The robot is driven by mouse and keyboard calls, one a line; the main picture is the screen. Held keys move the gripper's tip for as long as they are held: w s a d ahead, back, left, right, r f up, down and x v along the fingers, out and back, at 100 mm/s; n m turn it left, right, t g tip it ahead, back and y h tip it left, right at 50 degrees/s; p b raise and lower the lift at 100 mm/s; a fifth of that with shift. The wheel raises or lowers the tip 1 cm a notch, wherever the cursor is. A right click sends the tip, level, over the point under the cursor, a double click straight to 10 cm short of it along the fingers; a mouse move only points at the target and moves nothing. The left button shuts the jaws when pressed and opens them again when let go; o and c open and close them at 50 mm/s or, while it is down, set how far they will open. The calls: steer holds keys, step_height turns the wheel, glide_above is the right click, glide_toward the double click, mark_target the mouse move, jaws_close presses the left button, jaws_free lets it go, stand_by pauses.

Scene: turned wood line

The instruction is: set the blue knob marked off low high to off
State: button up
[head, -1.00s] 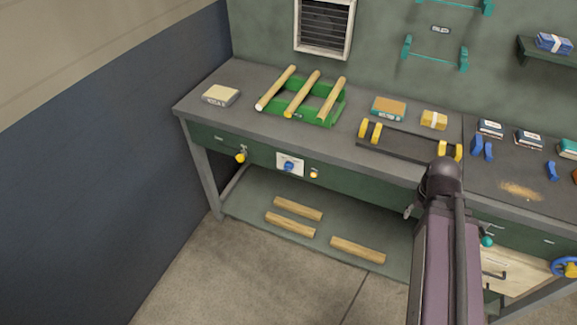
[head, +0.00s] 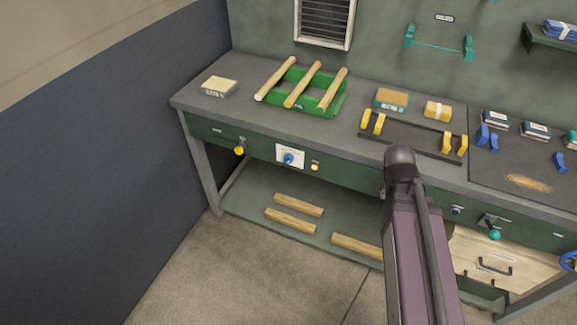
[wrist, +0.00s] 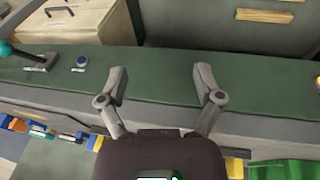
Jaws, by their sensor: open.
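The blue knob (head: 289,159) sits on a white plate (head: 283,149) on the green front of the bench, left of centre in the head view. Its markings and pointer are too small to read. In the wrist view my gripper (wrist: 160,76) is open and empty, with its two fingers spread before the bench's green front panel (wrist: 160,68). The marked knob does not show in the wrist view. In the head view my arm hides most of the gripper, which is right of the knob and apart from it.
A yellow knob (head: 239,150) and a small yellow button (head: 315,167) flank the plate. Another blue knob (head: 456,211) and a teal-tipped lever (head: 494,234) are farther right. A green rack (head: 338,104) stands on the bench. Wooden pieces (head: 290,221) lie on the lower shelf.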

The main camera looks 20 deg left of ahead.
steer(key=w+a+f+t+h+b, duration=0.1)
steer(key=w+a+f+t+b, duration=0.25)
steer(key=a, duration=0.45)
steer(key=t+y+b, duration=0.3)
steer(key=t+b, duration=0.5)
steer(key=b, duration=0.4)
glide_toward(286, 161)
steer(key=v, duration=0.3)
steer(key=shift+m, duration=0.3)
steer(key=b+x, duration=0.4)
steer(key=x, duration=0.9)
steer(key=shift+w+d+f+b, duration=0.1)
steer(key=shift+w+f+b, duration=0.05)
steer(key=shift+w+b, duration=0.25)
steer(key=c, duration=1.2)
